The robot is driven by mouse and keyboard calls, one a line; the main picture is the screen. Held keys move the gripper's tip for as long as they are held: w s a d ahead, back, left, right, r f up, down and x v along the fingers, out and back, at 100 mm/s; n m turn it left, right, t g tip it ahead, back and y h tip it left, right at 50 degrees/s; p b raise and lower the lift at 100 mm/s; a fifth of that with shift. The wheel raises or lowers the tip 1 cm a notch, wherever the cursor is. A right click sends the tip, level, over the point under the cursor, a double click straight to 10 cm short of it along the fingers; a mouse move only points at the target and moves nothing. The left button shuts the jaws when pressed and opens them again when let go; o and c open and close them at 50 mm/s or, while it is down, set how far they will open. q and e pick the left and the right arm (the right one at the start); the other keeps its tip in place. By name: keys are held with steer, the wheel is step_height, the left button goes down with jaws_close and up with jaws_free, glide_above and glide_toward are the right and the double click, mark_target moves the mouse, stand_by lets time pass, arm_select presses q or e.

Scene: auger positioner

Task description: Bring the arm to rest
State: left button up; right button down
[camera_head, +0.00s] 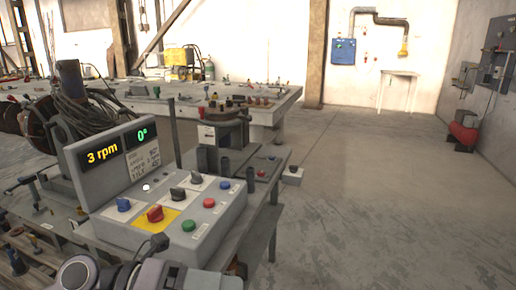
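One of my arms, apparently the left, shows at the bottom edge left of centre, as grey and dark rounded links just in front of the control box. The dark end part of my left gripper (157,244) seems to show at the front edge of the box; its fingers cannot be made out. The control box (208,221) has a display (104,155) reading "3 rpm" in yellow and "0°" in green. On its top are a red knob (155,213) on a yellow plate, dark knobs, and blue, red and green buttons. My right gripper is not in view.
The positioner (222,135) with a round top stands behind the box. Cable coils (88,112) are at the left. A long workbench (258,108) with tools runs behind. Open concrete floor (385,200) lies to the right. A blue wall box (343,51) hangs at the back.

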arm_select(q)
steer(key=w+a+f+n+t+y+p, duration=0.1)
steer(key=w+a+f+n+t+y, duration=0.25)
steer(key=n+t, duration=0.75)
steer(key=w+a+f+n+t+y+p, duration=0.15)
steer(key=a+f+n+t, duration=0.45)
steer(key=n, duration=0.9)
steer(key=s+a+f+n+g+y, duration=0.2)
steer(key=s+f+n+g+y, duration=0.1)
steer(key=f, duration=0.6)
steer(key=s+a+f+n+g+y, duration=0.3)
steer(key=s+f+n+y, duration=0.3)
steer(key=s+f, duration=0.4)
steer(key=shift+a+f+n, duration=0.2)
steer(key=shift+a+n, duration=0.05)
steer(key=shift+n, duration=0.55)
